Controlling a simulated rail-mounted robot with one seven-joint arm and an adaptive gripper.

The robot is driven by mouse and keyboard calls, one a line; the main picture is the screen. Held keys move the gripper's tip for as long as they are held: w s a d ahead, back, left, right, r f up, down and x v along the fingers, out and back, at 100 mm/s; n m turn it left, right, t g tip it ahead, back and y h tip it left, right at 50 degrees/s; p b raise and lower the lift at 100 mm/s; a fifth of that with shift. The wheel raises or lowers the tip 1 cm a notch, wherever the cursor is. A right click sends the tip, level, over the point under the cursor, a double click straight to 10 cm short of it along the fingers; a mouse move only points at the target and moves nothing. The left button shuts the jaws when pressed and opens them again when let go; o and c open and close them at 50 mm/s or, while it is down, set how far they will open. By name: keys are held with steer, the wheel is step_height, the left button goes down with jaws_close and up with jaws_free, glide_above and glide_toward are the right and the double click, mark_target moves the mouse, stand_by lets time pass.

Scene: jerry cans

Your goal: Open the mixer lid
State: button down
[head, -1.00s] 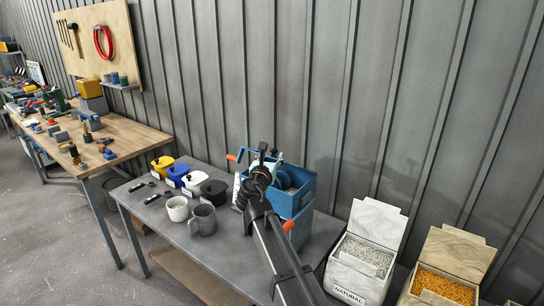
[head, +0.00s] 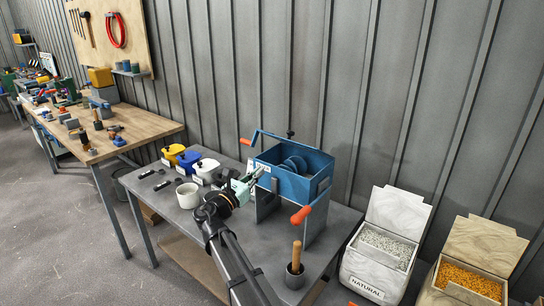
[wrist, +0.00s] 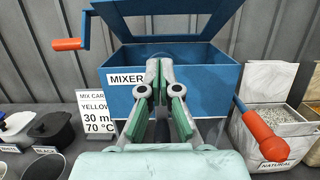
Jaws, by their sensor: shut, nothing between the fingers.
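The blue mixer (head: 285,182) stands on the grey table, its open top showing round blue discs inside. In the wrist view, the mixer's front wall (wrist: 205,80) carries a MIXER label. A blue frame, seemingly the lid (wrist: 122,22), stands raised above the back of the box; its middle is see-through. An orange grip (wrist: 68,44) is at the left and an orange-red handle (wrist: 262,128) at the right. My gripper (wrist: 159,68) is shut and empty, close in front of the mixer's front wall. It also shows in the head view (head: 250,177) and hides part of that wall.
Yellow (head: 172,153), blue, white and black jerry cans stand left of the mixer, with a light mug (head: 188,195) in front. A wooden-handled tool in a dark cup (head: 295,268) stands near the table's front. Pellet bins (head: 380,250) are at the right.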

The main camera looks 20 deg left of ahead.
steer(key=p+x, duration=0.3)
steer(key=x, duration=0.6)
steer(key=shift+w+r, duration=0.1)
steer(key=shift+w, duration=0.1)
steer(key=shift+w+d+r+p, duration=0.2)
steer(key=shift+w+r+p, duration=0.35)
steer(key=shift+r, duration=0.25)
steer(key=shift+w+d+r+p, duration=0.2)
steer(key=shift+w+r+p, duration=0.1)
steer(key=shift+w+r, duration=0.45)
steer(key=shift+r, duration=0.15)
